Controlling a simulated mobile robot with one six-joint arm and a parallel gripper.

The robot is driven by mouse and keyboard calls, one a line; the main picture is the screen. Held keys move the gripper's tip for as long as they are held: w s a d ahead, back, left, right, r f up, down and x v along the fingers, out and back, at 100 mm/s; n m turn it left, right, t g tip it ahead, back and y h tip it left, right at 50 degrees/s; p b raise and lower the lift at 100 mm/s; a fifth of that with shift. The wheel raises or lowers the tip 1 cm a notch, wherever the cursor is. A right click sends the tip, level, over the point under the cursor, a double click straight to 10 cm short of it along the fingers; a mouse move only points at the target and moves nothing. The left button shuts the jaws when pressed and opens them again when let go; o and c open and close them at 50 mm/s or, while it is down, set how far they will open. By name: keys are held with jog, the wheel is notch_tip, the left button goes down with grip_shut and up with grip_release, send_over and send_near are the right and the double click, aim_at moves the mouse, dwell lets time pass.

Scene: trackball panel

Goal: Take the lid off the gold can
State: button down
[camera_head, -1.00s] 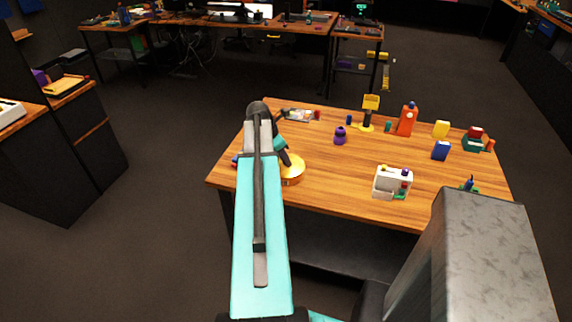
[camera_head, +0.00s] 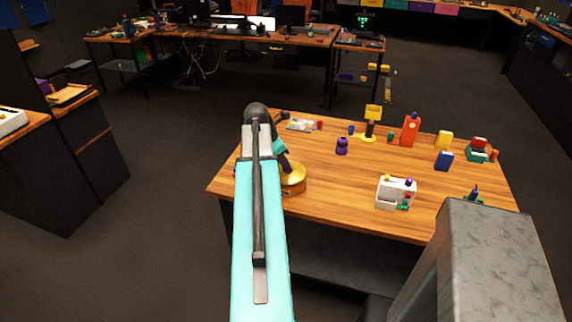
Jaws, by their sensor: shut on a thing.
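The gold can (camera_head: 296,187) stands near the left front part of the wooden table. Its gold lid (camera_head: 294,177) shows at the top, partly hidden behind my arm. My gripper (camera_head: 287,168) is at the lid, shut on it; the fingertips are small and partly hidden by my arm links. I cannot tell whether the lid is seated on the can or slightly raised.
On the wooden table (camera_head: 335,205) stand a white box (camera_head: 394,193), a purple item (camera_head: 342,146), a red-orange bottle (camera_head: 410,130), a yellow stand (camera_head: 371,120) and a blue block (camera_head: 444,161). The table's middle is clear.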

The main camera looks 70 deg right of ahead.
jog(key=s+a+r+b, duration=0.1)
jog(key=a+b, duration=0.6)
jog(key=a, duration=0.6)
jog(key=shift+s+a, duration=0.15)
jog(key=shift+s, duration=0.15)
jog(key=shift+r, duration=0.15)
jog(key=shift+a, duration=0.1)
dwell(0.5)
